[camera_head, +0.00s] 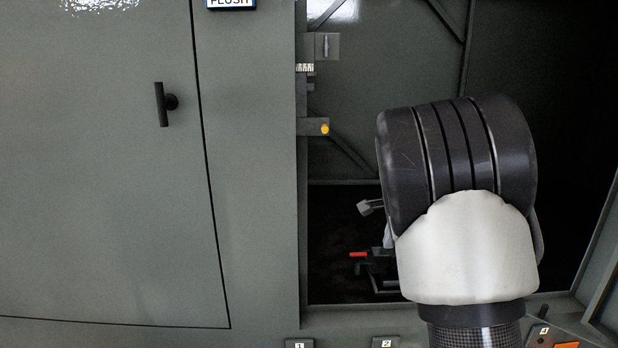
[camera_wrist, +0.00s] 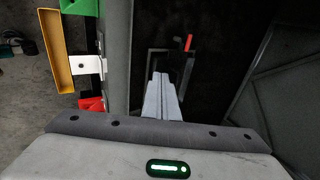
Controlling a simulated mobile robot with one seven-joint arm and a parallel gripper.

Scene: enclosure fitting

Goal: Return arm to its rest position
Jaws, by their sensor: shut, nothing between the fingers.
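My gripper (camera_wrist: 161,82) shows in the wrist view, with its two grey fingers together and nothing between them. It points into the dark interior of the enclosure (camera_wrist: 150,20), towards a dark bracket with a red-tipped handle (camera_wrist: 188,43). The picture does not show whether the fingers touch anything. In the head view my bent arm fills the right half in front of the enclosure opening and hides most or all of the gripper. The red-tipped handle also shows there (camera_head: 358,254), low in the opening and left of my arm.
A closed grey door with a black handle (camera_head: 166,103) is at the left. The opening's left post carries a bracket with a yellow button (camera_head: 325,129). Plates marked 1 (camera_head: 299,344) and 2 (camera_head: 385,343) line the bottom. The wrist view shows a yellow bar (camera_wrist: 62,52) at left.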

